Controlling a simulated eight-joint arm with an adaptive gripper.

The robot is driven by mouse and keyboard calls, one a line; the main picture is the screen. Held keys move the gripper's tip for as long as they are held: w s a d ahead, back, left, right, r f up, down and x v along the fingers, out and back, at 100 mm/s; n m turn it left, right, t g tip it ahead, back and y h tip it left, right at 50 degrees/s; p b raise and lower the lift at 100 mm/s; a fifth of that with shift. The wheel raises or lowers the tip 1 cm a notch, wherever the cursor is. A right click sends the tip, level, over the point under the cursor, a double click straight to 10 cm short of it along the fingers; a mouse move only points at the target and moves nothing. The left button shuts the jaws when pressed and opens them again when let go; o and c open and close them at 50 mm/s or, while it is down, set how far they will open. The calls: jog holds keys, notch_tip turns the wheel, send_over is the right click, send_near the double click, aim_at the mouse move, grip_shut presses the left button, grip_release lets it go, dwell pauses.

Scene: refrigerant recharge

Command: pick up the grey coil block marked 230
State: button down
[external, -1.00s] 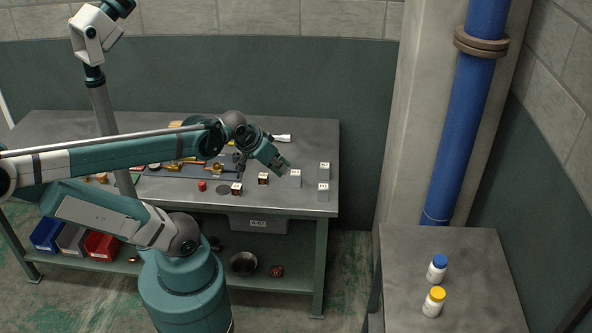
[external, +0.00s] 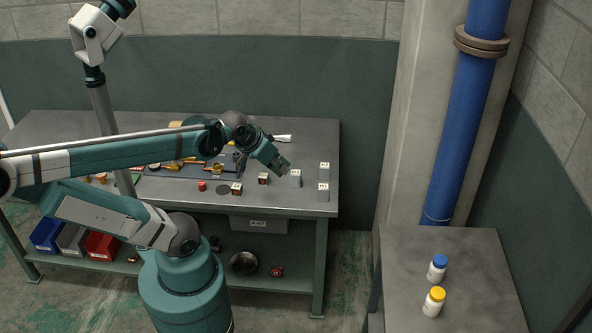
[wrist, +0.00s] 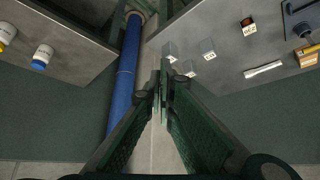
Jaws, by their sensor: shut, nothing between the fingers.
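Three grey blocks with marked white tops stand at the right end of the workbench: one nearest my gripper (external: 295,180), one at the back right (external: 324,172) and one at the front right (external: 323,194). The wrist view shows grey blocks beyond the fingers (wrist: 170,51), (wrist: 208,50), (wrist: 187,69). The marks are too small to read, so I cannot tell which says 230. My gripper (external: 284,166) is above the bench, close to the nearest block in the external picture. In the wrist view its fingers (wrist: 162,84) are together and empty, partly overlapping the view of the blocks.
Two dark blocks with white tops (external: 263,179), (external: 237,189) and a red cap-like piece (external: 202,186) stand left of the grey blocks. A tray with brass fittings (external: 185,168) lies behind. A blue pipe (external: 466,110) and a side table with bottles (external: 437,268) are at right.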

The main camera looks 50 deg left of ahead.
jog(key=c, duration=1.9)
grip_release()
jog(key=shift+c, duration=0.2)
jog(key=m+g+p, duration=0.2)
jog(key=m+g, duration=0.5)
jog(key=m, duration=0.2)
send_over(263, 175)
jog(key=f, duration=1.8)
jog(key=shift+w+d+f, duration=0.1)
jog(key=shift+d+f, duration=0.15)
jog(key=shift+d, duration=0.05)
jog(key=shift+a+f+m, duration=0.2)
jog(key=shift+f+m, duration=0.1)
jog(key=shift+f, duration=1.3)
